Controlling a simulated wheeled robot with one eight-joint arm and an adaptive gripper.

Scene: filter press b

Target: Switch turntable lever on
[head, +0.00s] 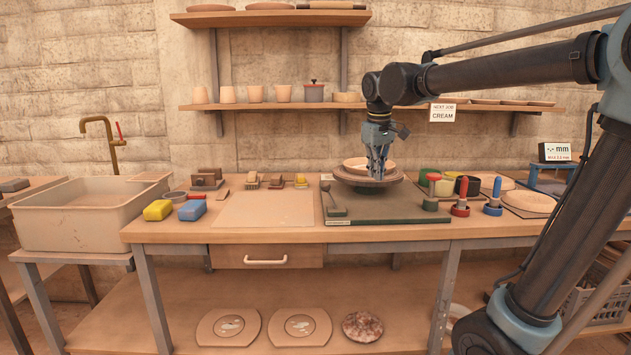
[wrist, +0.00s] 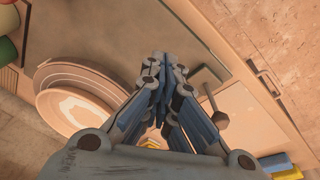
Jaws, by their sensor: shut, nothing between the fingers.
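The turntable (head: 395,180) stands on a dark green base board (head: 385,209) on the workbench, with a pale round dish (head: 355,163) on top. The turntable also shows at the left of the wrist view (wrist: 112,88). A small lever with a dark knob (head: 326,187) rises from the left part of the board; its knob appears right of the fingers in the wrist view (wrist: 221,119). My gripper (head: 377,176) points down at the turntable, right of the lever and apart from it. Its fingers (wrist: 164,62) are shut and empty. Whether the fingertips touch the dish is unclear.
Coloured pots and red- and blue-handled tools (head: 461,196) crowd the bench on the right. Yellow and blue sponges (head: 158,210) lie at the left. A pale board (head: 262,208) left of the lever is clear. A shelf (head: 290,107) runs behind my arm.

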